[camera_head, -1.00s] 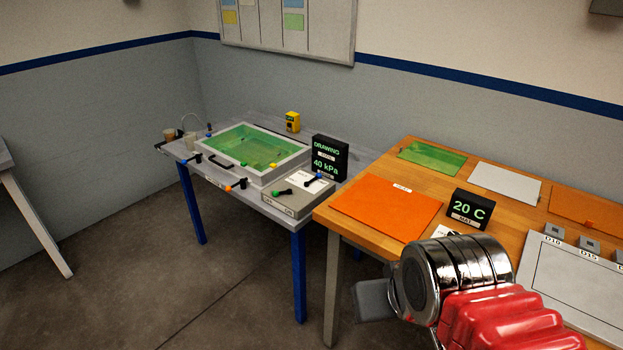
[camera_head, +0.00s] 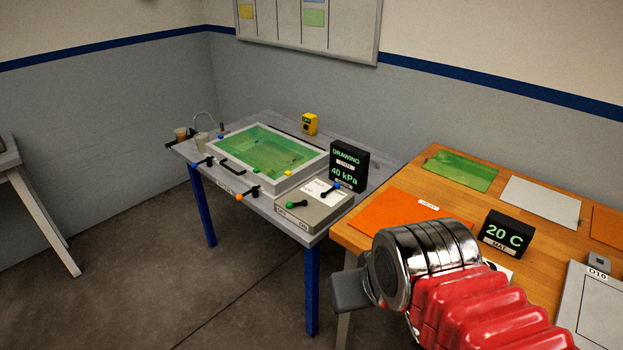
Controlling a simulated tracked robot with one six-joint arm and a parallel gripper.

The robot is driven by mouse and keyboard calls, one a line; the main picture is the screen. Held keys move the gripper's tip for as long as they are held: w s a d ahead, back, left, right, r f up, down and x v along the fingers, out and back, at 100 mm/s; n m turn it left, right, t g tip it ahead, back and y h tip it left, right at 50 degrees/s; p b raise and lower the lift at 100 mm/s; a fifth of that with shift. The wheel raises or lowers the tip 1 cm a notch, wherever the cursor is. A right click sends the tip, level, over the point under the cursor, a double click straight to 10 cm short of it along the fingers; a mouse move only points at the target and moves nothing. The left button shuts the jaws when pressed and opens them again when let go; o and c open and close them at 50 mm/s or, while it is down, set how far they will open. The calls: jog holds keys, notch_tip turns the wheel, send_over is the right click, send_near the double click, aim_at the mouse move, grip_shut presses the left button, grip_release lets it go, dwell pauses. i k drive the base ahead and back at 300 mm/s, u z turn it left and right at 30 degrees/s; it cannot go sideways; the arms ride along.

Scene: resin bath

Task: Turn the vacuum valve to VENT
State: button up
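A grey control box (camera_head: 312,217) stands at the front right corner of the grey bench. It carries a lever with a green knob (camera_head: 291,205) and, behind it, a lever with a blue knob (camera_head: 336,185). Two more small levers, one blue-ended (camera_head: 195,165) and one orange-ended (camera_head: 240,196), sit at the bench's front edge. The lettering is too small to tell which is the vacuum valve or where it points. A black display (camera_head: 347,166) reads DRAWING, 40 kPa. My arm's chrome joint and red sleeve fill the lower right, well apart from the box; my gripper's fingers do not show.
A pale-rimmed bath (camera_head: 303,169) with green contents sits on the grey bench (camera_head: 270,119). A wooden table (camera_head: 429,190) at right holds sheets and a 20 C display (camera_head: 506,235). Floor in front is clear.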

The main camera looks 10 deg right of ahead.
aim_at(336, 186)
jog(key=u, duration=0.4)
jog(key=i, duration=1.05)
jog(key=u, duration=0.1)
